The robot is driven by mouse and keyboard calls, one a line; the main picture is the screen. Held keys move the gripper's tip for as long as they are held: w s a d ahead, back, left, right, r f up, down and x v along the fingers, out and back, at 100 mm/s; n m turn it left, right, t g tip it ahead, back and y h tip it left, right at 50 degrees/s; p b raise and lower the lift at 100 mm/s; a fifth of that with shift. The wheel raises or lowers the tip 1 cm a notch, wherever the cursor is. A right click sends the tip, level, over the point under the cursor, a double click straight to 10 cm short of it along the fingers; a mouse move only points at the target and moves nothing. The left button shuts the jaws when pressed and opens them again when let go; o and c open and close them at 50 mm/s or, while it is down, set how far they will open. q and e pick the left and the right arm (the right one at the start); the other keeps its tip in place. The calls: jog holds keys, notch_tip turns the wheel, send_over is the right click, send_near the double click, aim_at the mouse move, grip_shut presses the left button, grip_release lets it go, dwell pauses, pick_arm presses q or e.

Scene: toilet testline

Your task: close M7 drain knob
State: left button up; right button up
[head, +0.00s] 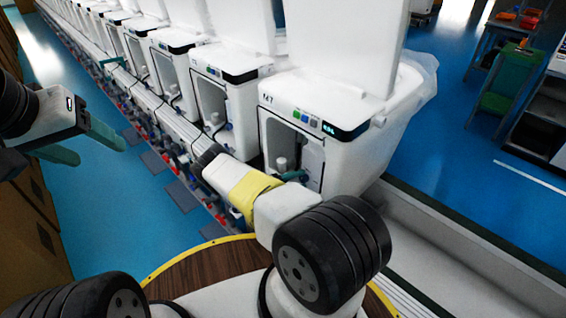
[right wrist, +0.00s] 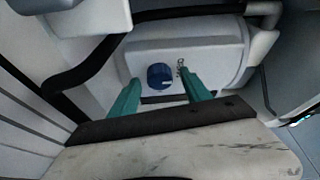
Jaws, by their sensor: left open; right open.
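The nearest white toilet unit, labelled M7 (head: 355,130), stands right of centre in the head view with an open front recess. In the right wrist view a round blue knob (right wrist: 160,76) sits on a white housing inside the unit. My right gripper (right wrist: 160,82) is open, its two green fingers pointing at the housing on either side of the knob. I cannot tell whether they touch it. In the head view the right gripper (head: 298,176) reaches the recess and the knob is hidden. My left gripper (head: 98,146) is open and empty above the blue floor.
A row of similar white units (head: 228,80) runs to the far left, with pipes and red and blue fittings (head: 178,158) along its front. A black hose (right wrist: 85,75) crosses near the right gripper. A green cart (head: 505,80) stands far right.

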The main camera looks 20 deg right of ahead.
jog(key=a, duration=0.7)
jog(key=shift+a+f, duration=0.3)
jog(key=shift+a, duration=0.1)
jog(key=s+a+r+m+g+y, duration=0.2)
jog(key=r+m+y, duration=0.5)
jog(key=r+m, duration=0.65)
jog(key=s+a+r+m+g+y, duration=0.15)
jog(key=r+m+y, duration=0.6)
jog(key=r, duration=1.05)
jog(key=s+a+r+m+t+y, duration=0.3)
jog(key=s+a+r+m+t, duration=0.2)
jog(key=s+r+m, duration=0.3)
jog(key=s+a+r+m+t+y, duration=0.3)
jog(key=s+r+m, duration=0.5)
jog(key=s+r, duration=0.3)
jog(key=s+a+t, duration=0.1)
jog(key=s, duration=0.2)
jog(key=shift+a+t, duration=0.35)
jog(key=shift+a, duration=0.05)
